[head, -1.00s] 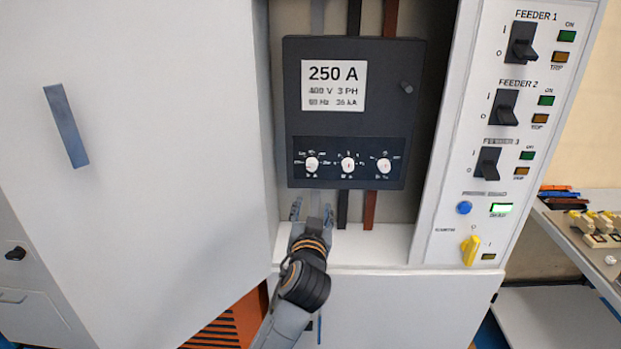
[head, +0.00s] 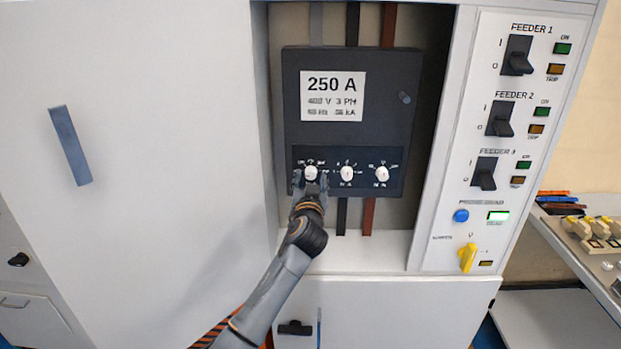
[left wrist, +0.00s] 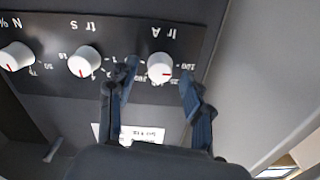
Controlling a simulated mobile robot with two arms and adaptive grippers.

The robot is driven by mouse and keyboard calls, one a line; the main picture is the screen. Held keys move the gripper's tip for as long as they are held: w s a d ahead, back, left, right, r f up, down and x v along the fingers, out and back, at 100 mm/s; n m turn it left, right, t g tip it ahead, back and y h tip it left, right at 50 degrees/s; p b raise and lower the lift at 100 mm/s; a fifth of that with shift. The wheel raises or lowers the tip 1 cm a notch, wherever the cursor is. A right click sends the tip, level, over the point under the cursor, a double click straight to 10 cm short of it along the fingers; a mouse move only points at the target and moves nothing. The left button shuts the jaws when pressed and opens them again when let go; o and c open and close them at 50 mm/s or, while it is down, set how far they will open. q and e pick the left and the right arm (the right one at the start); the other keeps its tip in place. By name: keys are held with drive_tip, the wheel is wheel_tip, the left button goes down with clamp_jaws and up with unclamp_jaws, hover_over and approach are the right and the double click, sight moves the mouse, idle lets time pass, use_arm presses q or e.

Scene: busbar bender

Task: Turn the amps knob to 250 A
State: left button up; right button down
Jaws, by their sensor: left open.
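The amps knob (head: 311,173) is the leftmost of three white knobs on the dark breaker panel (head: 400,130). In the left wrist view, upside down, the knob (left wrist: 160,67) sits under the label "Ir A", its red mark toward the lower edge. The exact number it points to is not clear; part of the scale is hidden by a finger. My left gripper (head: 310,181) is open, with one finger on each side of the knob; whether they touch it I cannot tell. The left wrist view shows the gripper (left wrist: 158,77) too. My right gripper is not in view.
A middle knob (head: 347,173) and a right knob (head: 382,173) stand close beside the amps knob. A label plate (head: 333,96) reads 250 A. The open cabinet door (head: 150,140) is at left; feeder switches (head: 500,118) and a yellow handle (head: 467,257) are at right.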

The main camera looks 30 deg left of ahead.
use_arm(q)
drive_tip(key=shift+w+a, duration=0.1)
drive_tip(key=shift+w, duration=0.1)
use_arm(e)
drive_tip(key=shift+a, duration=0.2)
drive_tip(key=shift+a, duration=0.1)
use_arm(q)
clamp_jaws()
